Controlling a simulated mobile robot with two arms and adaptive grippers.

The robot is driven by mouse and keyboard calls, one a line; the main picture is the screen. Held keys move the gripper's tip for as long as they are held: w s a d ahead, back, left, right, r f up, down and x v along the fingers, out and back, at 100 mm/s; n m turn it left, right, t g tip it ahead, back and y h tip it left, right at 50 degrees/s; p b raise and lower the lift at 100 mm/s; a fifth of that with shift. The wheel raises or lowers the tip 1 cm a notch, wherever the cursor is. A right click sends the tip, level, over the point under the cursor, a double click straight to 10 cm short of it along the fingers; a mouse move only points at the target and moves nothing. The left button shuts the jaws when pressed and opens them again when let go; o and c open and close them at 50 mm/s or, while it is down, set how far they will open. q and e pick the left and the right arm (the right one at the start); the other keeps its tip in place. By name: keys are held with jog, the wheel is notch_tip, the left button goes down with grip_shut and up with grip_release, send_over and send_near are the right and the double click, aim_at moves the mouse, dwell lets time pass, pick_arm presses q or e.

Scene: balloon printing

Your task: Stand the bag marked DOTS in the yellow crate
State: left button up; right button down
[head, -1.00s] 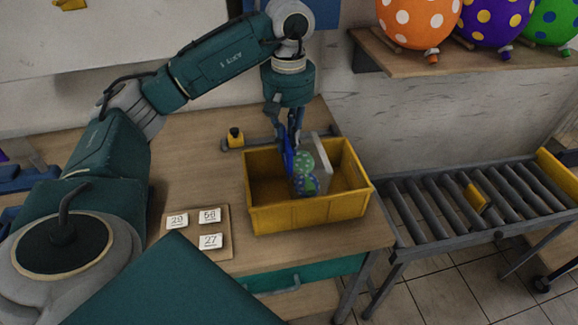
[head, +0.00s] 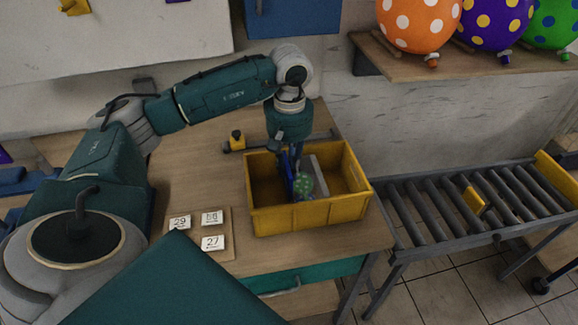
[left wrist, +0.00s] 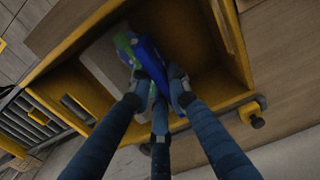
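The yellow crate (head: 310,215) stands on the wooden table. A blue bag with a green dotted balloon picture (head: 304,187) is upright inside it, left of a pale grey upright panel (head: 319,174). Its lettering is not legible. My left gripper (head: 289,162) points down into the crate. In the left wrist view, the fingers of the gripper (left wrist: 158,95) close around the upper edge of the bag (left wrist: 150,62), with the crate's rim (left wrist: 70,42) around them. Whether the bag touches the crate floor is hidden. My right gripper is not in view.
A board with number cards (head: 212,242) lies left of the crate. A small yellow and black item (head: 236,141) stands behind it. A roller conveyor (head: 440,208) runs to the right, and balloons (head: 418,22) sit on a wall shelf. The crate's right part looks free.

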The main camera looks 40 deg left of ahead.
pick_arm(q)
jog(key=o, duration=0.3)
jog(key=shift+r, duration=0.55)
notch_tip(320, 180, up, 11)
jog(key=b, duration=0.1)
jog(key=shift+r, duration=0.15)
